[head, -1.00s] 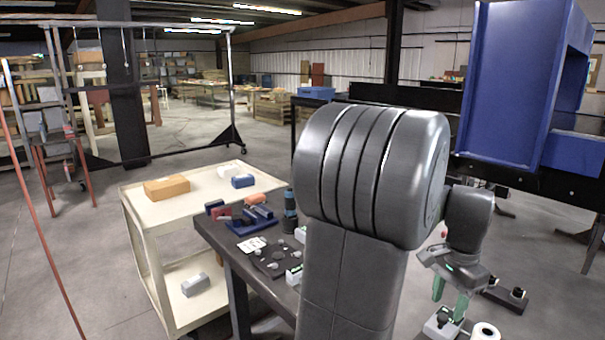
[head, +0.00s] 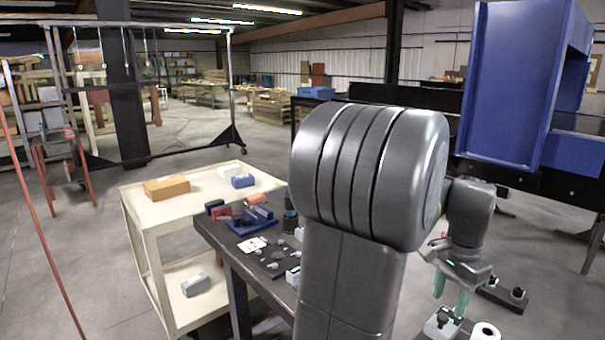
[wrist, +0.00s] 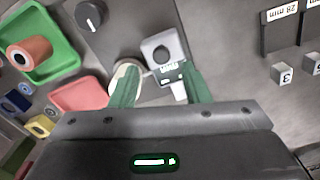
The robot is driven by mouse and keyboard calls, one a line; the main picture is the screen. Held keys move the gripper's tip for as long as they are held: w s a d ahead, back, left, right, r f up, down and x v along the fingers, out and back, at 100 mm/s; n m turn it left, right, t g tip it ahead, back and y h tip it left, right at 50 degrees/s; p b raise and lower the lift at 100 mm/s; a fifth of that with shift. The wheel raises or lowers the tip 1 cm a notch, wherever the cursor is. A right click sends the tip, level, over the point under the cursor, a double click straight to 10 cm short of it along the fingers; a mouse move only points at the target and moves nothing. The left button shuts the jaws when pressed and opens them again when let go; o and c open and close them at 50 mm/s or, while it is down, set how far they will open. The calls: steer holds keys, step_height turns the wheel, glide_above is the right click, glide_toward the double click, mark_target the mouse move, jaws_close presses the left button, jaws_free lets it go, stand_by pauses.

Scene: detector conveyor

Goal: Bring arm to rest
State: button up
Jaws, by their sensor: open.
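My gripper (head: 452,297) hangs at the lower right of the head view, its green fingers pointing down above the table. In the wrist view my gripper (wrist: 158,88) is open, with its two green fingers apart and nothing held between them. Below and beyond the fingertips is a small light block with a dark round knob (wrist: 160,50). A cream round piece (wrist: 127,76) lies partly behind the left finger. My grey arm fills the middle of the head view and hides much of the table.
A dark table (head: 222,241) carries blue and red parts at its left. A cream cart (head: 205,203) stands left of it with boxes on top. A big blue housing (head: 510,85) stands at right. The wrist view shows a green tray (wrist: 60,55) and a pink tray (wrist: 82,94).

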mark_target(443, 317)
step_height(443, 317, down, 5)
steer(key=shift+w+a+r, duration=0.1)
steer(key=shift+r, duration=0.1)
steer(key=shift+w+a+m, duration=0.3)
steer(key=shift+w+m, duration=0.2)
steer(key=shift+m, duration=0.2)
steer(key=shift+a+r, duration=0.1)
steer(key=shift+r, duration=0.05)
